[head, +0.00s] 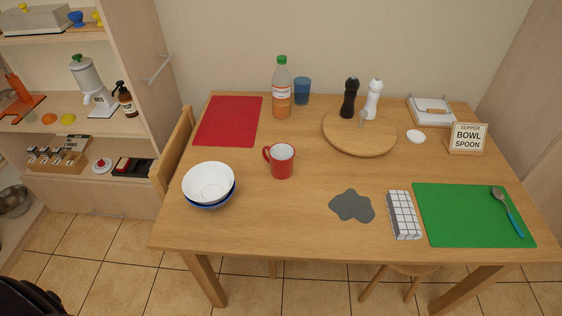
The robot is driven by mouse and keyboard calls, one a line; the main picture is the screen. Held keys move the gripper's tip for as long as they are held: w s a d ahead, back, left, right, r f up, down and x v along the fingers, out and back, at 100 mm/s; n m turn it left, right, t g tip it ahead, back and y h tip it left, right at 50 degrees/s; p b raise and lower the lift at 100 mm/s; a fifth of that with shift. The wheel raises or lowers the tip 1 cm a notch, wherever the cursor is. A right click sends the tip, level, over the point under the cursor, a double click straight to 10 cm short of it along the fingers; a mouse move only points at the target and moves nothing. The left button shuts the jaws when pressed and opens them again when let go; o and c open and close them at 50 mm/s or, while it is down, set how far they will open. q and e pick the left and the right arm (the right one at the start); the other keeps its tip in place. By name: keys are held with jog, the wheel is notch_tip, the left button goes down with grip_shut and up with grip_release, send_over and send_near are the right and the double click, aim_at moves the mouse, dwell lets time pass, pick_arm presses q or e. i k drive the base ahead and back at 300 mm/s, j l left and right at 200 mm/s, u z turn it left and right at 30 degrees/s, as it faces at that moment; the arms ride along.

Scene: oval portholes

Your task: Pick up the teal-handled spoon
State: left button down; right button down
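The teal-handled spoon (508,212) lies on the green placemat (460,222) at the right front of the wooden table. Its grey metal bowl points to the back left and its teal handle runs toward the front right. It lies flat, with nothing on top of it. Neither of my grippers shows in the head view.
Left of the green mat lie a checked cloth (404,214) and a grey spill (352,206). A red mug (281,161), stacked bowls (209,184) and a red placemat (228,120) stand farther left. A sign (467,138) stands behind the green mat.

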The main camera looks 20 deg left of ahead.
aim_at(497, 194)
jog(key=l+u, duration=0.3)
jog(key=l, duration=1.5)
